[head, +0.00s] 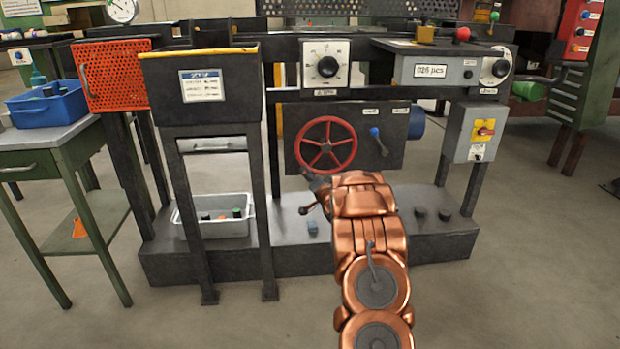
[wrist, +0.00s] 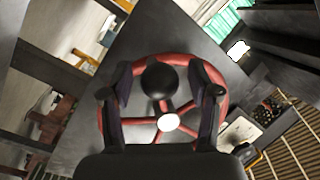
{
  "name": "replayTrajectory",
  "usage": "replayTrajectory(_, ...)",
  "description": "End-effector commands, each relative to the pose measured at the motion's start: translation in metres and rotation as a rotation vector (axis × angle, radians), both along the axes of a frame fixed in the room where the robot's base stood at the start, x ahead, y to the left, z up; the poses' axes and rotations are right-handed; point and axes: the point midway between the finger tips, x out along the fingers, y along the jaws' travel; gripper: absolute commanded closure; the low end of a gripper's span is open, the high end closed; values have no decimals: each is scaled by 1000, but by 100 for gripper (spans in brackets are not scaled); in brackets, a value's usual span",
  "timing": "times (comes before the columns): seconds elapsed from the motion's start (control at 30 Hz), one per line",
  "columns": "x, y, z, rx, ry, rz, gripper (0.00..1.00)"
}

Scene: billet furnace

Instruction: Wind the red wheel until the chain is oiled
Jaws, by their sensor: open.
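The red wheel (head: 327,146) is a spoked hand wheel on the front of a dark grey box under the bench. It also shows in the wrist view (wrist: 168,123), with a pale hub and a round black knob (wrist: 159,80) near its rim. My gripper (head: 311,193) is low in front of the wheel in the head view. In the wrist view my gripper (wrist: 161,92) is open, one finger on either side of the knob, with gaps visible. I cannot tell whether the knob is between the fingertips in depth. No chain can be made out.
A blue-tipped lever (head: 377,137) stands right of the wheel on the same box. A grey switch box (head: 478,131) with a red and yellow switch is further right. A grey bin (head: 214,217) sits on the plinth (head: 280,249) at left. Open floor lies in front.

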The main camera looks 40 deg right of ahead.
Motion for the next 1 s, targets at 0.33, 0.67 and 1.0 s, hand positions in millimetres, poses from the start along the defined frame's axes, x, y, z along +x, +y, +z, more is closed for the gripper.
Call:
replayTrajectory(0.33,0,0,0,0,1,1,64)
replayTrajectory(0.67,0,0,0,0,1,1,98)
replayTrajectory(1.0,0,0,0,0,1,1,100)
